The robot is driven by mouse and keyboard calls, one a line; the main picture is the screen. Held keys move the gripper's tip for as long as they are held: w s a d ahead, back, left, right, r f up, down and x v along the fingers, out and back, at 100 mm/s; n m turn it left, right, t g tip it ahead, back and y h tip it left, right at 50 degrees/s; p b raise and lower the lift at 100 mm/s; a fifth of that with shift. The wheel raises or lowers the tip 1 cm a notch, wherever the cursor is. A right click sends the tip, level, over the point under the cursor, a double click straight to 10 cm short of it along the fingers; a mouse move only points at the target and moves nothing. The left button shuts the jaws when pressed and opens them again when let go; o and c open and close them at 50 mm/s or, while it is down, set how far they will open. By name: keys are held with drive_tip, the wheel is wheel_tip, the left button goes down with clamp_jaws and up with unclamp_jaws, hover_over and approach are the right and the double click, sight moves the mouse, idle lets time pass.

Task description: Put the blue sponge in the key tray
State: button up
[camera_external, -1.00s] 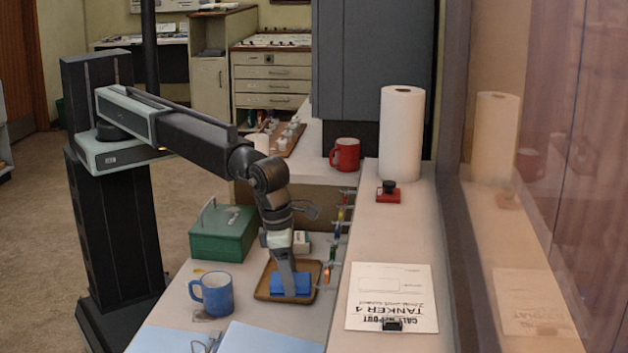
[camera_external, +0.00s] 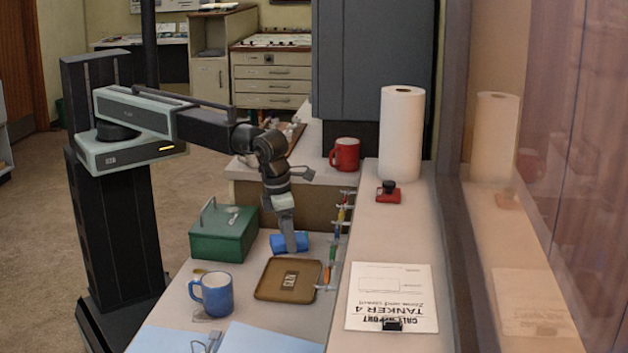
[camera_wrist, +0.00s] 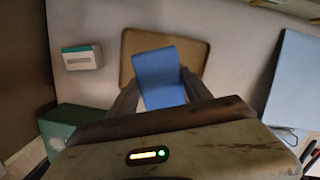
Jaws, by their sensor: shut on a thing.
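The blue sponge (camera_external: 290,242) is held between the fingers of my gripper (camera_external: 290,247), which is shut on it. It also shows in the wrist view (camera_wrist: 159,76), between the two fingers and overlapping the tray in the picture. It appears raised; its exact height is hard to tell. The brown key tray (camera_external: 262,291) lies on the desk, below the sponge in the external view, with a small pale patterned item (camera_external: 290,281) in its middle. The tray also shows in the wrist view (camera_wrist: 195,52), partly hidden by the sponge.
A blue mug (camera_external: 213,294) and a green box (camera_external: 222,234) stand left of the tray. A rack of coloured items (camera_external: 338,235) is at the right. A small white-and-green box (camera_wrist: 82,57) shows in the wrist view. Blue sheets (camera_external: 265,340) lie in front.

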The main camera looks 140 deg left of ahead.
sight(291, 281)
wheel_tip(291, 281, down, 10)
drive_tip(key=b, duration=0.8)
drive_tip(key=shift+r+b, duration=0.1)
drive_tip(key=shift+b, duration=0.25)
drive_tip(key=shift+r, duration=0.2)
drive_tip(key=shift+f, duration=0.15)
drive_tip(key=o, duration=1.3)
